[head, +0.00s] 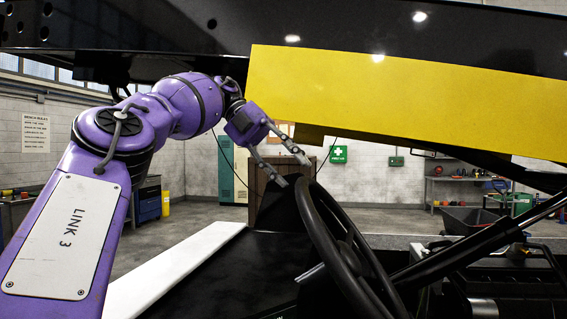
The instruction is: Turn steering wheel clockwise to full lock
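The black steering wheel (318,226) shows in the head view right of the middle, seen nearly edge-on and tilted. Its lower part runs out of the bottom of the picture. My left gripper (295,170) comes in from the left on the purple arm and is open, with its two fingers spread apart. Its fingertips are just above and left of the wheel's upper rim. I cannot tell whether a fingertip touches the rim. Nothing shows between the fingers. My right gripper is not in view.
A black beam with a yellow panel (400,95) hangs low across the top, close above the arm. A black bar (470,240) slants at the right of the wheel. A white strip (180,270) edges the black body at the left. A wheelbarrow (468,220) stands behind.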

